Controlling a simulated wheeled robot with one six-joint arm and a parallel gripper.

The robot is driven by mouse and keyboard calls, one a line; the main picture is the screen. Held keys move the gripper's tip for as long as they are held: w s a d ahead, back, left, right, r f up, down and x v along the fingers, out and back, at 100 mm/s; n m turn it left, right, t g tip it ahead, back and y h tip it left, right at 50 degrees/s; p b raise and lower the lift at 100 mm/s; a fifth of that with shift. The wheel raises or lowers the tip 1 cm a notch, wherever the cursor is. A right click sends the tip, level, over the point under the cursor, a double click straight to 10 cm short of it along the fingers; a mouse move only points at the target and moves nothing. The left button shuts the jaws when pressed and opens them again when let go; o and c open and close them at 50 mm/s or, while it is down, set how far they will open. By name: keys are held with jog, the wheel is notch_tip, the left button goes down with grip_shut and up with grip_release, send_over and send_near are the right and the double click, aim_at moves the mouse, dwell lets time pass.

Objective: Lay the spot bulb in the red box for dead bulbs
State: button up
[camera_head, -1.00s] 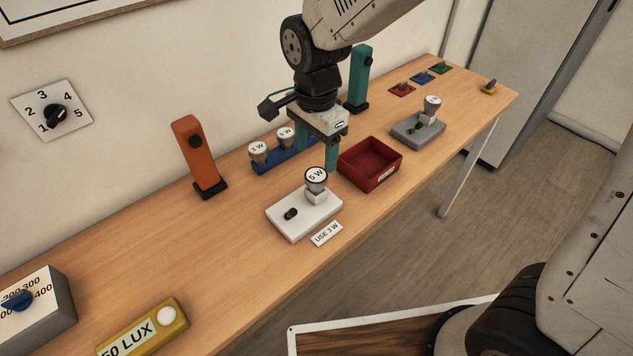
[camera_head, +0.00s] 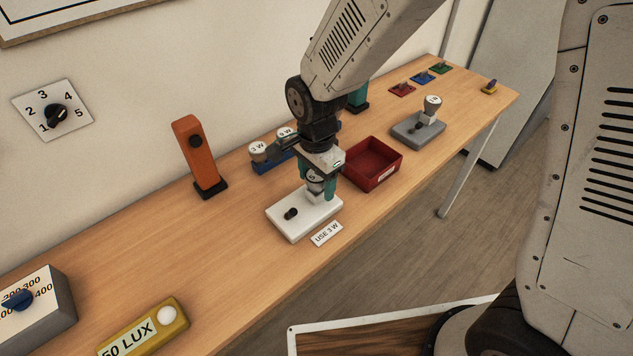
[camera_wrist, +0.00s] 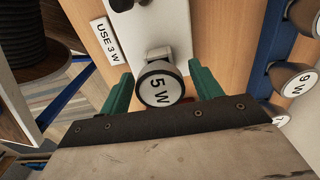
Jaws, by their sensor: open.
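The spot bulb (camera_wrist: 159,86), marked "5 W", stands in the socket of the white base (camera_head: 294,222). In the head view the bulb (camera_head: 314,184) is partly hidden by my gripper. My gripper (camera_head: 322,186) is down around the bulb, with its green fingers one on each side of it. In the wrist view the open fingers (camera_wrist: 162,92) show gaps to the bulb on both sides. The red box (camera_head: 373,163) stands just right of my gripper and looks empty.
A blue rack (camera_head: 263,168) with bulbs marked 3 W and 9 W stands behind the white base. A "USE 3 W" label (camera_head: 326,233) lies in front. A grey base with a bulb (camera_head: 432,107) is beyond the box. An orange post (camera_head: 197,156) stands at left.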

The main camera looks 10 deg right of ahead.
aim_at(316, 175)
jog(key=c, duration=1.2)
jog(key=shift+r, duration=2.7)
jog(key=shift+c, duration=0.2)
